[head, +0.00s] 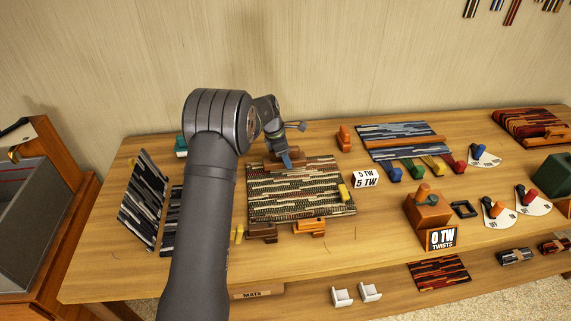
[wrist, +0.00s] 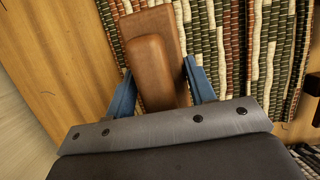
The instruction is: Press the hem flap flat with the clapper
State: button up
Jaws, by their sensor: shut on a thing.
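The clapper (wrist: 150,22), a brown wooden block with a raised rounded grip, lies between the blue fingers of my gripper (wrist: 158,66) in the wrist view. My gripper is shut on its raised grip. In the head view my gripper (head: 286,160) is at the far edge of the striped green, cream and rust mat (head: 290,205), with the clapper partly hidden behind it. The clapper overlaps the mat's edge in the wrist view; I cannot tell whether it presses on it. The hem flap cannot be told apart from the mat, and part of that edge is hidden by the clapper.
A yellow block (head: 344,192) sits on the mat's right side. Brown and orange blocks (head: 309,227) stand at its front edge. A dark striped panel (head: 143,198) leans at the left. A blue-grey mat (head: 400,140) lies right. An orange piece (head: 344,139) stands behind.

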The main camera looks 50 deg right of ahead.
jog(key=s+r, duration=0.6)
jog(key=s, duration=0.4)
send_over(289, 207)
notch_tip(289, 207, down, 2)
jog(key=shift+w+a+f, duration=0.15)
jog(key=shift+f, duration=0.85)
jog(key=shift+w+a+f, duration=0.1)
jog(key=shift+a+f, duration=0.1)
jog(key=shift+f, duration=0.8)
jog(key=shift+w+a+f, duration=0.15)
jog(key=shift+f, duration=0.85)
jog(key=shift+f, duration=0.75)
jog(key=shift+r, duration=0.1)
notch_tip(289, 207, up, 7)
dwell(0.3)
